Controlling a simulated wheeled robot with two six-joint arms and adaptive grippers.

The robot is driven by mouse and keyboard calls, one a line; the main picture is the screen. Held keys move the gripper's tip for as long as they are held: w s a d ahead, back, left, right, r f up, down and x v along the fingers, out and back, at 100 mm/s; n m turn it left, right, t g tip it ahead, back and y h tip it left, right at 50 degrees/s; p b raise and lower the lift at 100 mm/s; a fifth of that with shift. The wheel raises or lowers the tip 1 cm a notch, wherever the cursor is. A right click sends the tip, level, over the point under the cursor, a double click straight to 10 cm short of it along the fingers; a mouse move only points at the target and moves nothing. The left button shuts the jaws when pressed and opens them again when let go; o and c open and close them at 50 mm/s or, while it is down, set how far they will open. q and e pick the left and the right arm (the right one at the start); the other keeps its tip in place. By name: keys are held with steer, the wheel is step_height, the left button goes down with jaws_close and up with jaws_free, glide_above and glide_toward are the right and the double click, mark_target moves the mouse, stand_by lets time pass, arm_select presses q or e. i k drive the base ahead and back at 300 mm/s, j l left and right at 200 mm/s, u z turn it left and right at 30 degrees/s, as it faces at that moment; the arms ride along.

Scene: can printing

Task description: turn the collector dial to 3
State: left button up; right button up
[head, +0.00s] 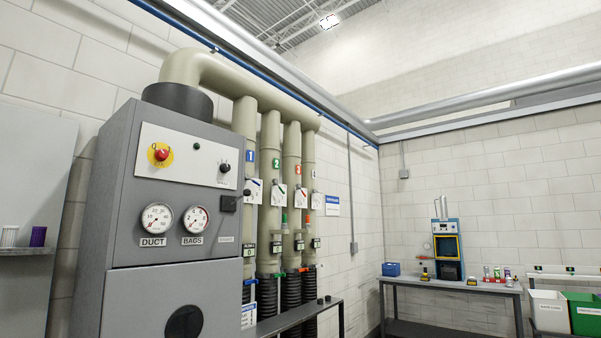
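The grey collector cabinet (116,255) stands at the left, near the wall. Its white control panel (180,178) carries a small black dial (224,167) at the right side. The marks around the dial are too small to read, so I cannot tell its setting. A red stop button (161,154) on a yellow plate is at the panel's left, and a small dark lamp (197,145) sits above and between them. Neither of my grippers shows in the head view.
Two gauges, DUCT (157,218) and BAGS (195,219), sit below the panel. Several numbered beige pipes (270,180) rise to the right of the cabinet. A low dark rail (300,313) stands before them. A workbench (450,284) with a blue press is at the far right.

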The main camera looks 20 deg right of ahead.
mark_target(224, 168)
steer(key=z, duration=0.15)
steer(key=i+l+u, duration=0.1)
steer(key=u, duration=0.35)
steer(key=l+u, duration=0.1)
steer(key=u, duration=0.3)
steer(key=i+l+u, duration=0.35)
steer(key=l, duration=0.55)
steer(key=l+u, duration=0.3)
steer(key=l, duration=0.65)
steer(key=l+u, duration=0.35)
steer(key=l, duration=0.65)
